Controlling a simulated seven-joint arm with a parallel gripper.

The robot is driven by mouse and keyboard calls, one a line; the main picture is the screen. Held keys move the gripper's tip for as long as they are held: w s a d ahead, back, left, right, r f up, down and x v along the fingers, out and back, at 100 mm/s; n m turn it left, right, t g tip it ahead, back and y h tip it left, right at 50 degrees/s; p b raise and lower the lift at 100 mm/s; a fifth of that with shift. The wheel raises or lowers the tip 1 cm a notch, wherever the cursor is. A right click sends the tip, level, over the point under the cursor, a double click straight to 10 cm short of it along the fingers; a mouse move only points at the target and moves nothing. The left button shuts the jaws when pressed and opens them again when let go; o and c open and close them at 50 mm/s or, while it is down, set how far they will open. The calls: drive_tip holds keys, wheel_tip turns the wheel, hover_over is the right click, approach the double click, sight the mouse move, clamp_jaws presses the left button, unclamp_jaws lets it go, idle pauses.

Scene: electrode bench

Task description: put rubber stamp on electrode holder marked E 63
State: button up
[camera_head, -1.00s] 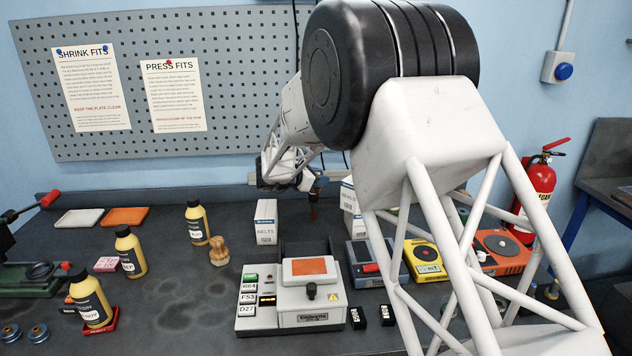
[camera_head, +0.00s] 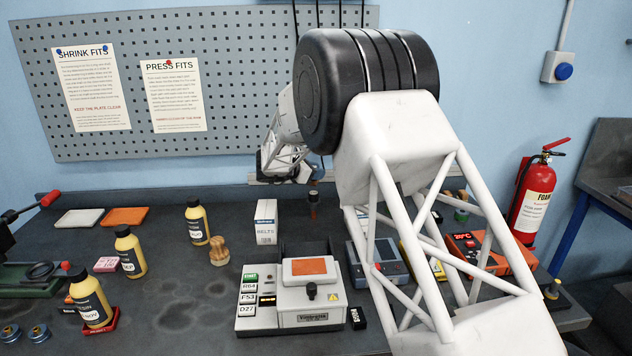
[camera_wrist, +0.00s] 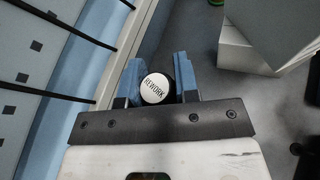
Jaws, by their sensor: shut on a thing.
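My gripper (camera_wrist: 157,82) has two blue fingers. They close on the sides of a dark round-topped thing with a white disc reading REWORK, which I take for the rubber stamp (camera_wrist: 155,90). In the head view my gripper (camera_head: 316,172) is small and partly dark behind my arm, above the back of the bench. A slim dark upright thing (camera_head: 313,207) shows just below it; I cannot tell if it is the held stamp. I can make out no holder marked E 63; my arm covers part of the right side.
A white BELTS box (camera_head: 265,225) stands left of the gripper. In front is a grey machine (camera_head: 312,300) with label plates. Yellow bottles (camera_head: 197,225) and a wooden piece (camera_head: 219,252) are left. An orange device (camera_head: 515,258) stands right.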

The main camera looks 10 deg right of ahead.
sight(316, 181)
drive_tip(key=shift+f, duration=1.75)
drive_tip(key=shift+f, duration=0.1)
drive_tip(key=o, duration=0.9)
drive_tip(key=shift+s+a, duration=0.1)
drive_tip(key=v, duration=1.2)
